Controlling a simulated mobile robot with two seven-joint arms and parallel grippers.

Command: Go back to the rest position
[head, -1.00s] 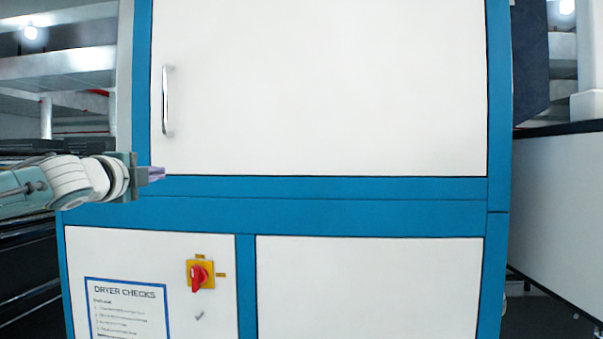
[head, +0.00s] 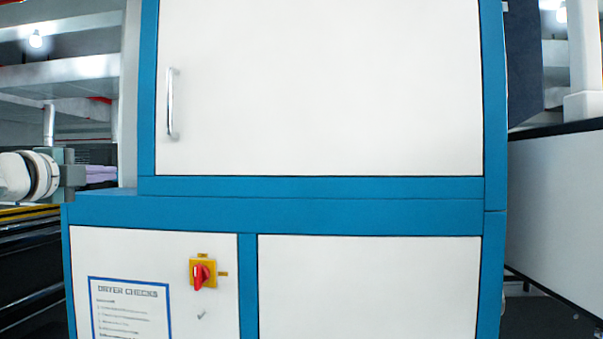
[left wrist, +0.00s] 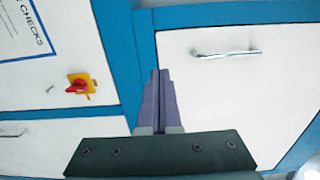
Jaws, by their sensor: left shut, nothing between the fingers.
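My left gripper (head: 101,173) is at the left edge of the head view, left of the blue and white cabinet and clear of it. Its purple fingers are shut with nothing between them. In the left wrist view the shut fingers (left wrist: 158,88) point toward the cabinet front, between the red switch and the door handle. My right gripper is not in view.
The cabinet (head: 330,212) fills the middle, with a closed upper door (head: 320,90) and its metal handle (head: 172,104). A red rotary switch (head: 202,275) and a dryer checks sheet (head: 130,312) are below. A white unit (head: 560,210) stands at right.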

